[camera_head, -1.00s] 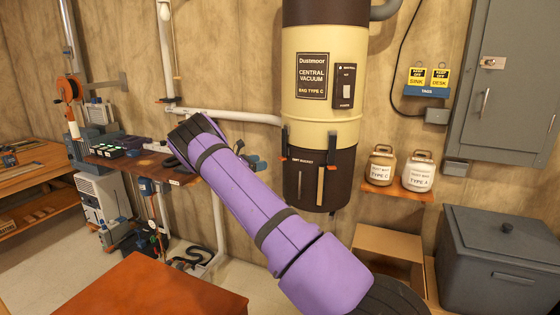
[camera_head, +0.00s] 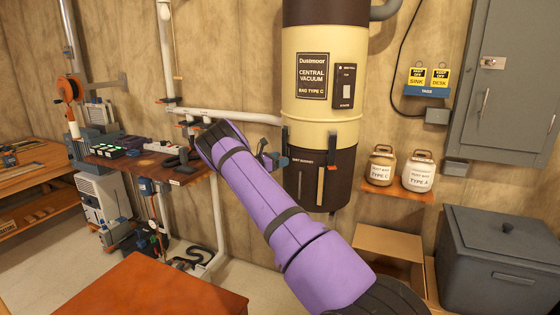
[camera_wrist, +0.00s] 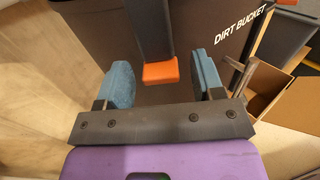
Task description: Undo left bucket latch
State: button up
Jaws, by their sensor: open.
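The left bucket latch (camera_wrist: 152,35), a dark lever with an orange tip (camera_wrist: 160,72), hangs downward at the side of the bucket. In the head view the latch (camera_head: 285,138) shows at the left edge of the vacuum, its lower end hidden by my gripper. The dark brown dirt bucket (camera_head: 319,188) is under the cream vacuum body (camera_head: 318,118). My gripper (camera_wrist: 163,76) is open, one blue finger on each side of the latch tip, with gaps visible. In the head view my gripper (camera_head: 272,158) is beside the bucket's upper left.
A workbench (camera_head: 150,165) with small tools stands to the left. A shelf with two dust bag canisters (camera_head: 381,166) is to the right. An open cardboard box (camera_head: 388,245) and a grey chest (camera_head: 500,260) stand below. A reddish-brown tabletop (camera_head: 150,290) is in the foreground.

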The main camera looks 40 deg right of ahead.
jog(key=shift+d, duration=0.1)
grip_shut()
jog(key=shift+r, duration=0.1)
jog(key=w+a+r+t+y, duration=0.2)
jog(key=a+r+y, duration=0.8)
jog(key=y, duration=0.2)
jog(key=shift+w+r+t, duration=0.2)
jog(key=shift+r+t, duration=0.15)
jog(key=shift+t, duration=0.05)
dwell(0.5)
dwell(0.3)
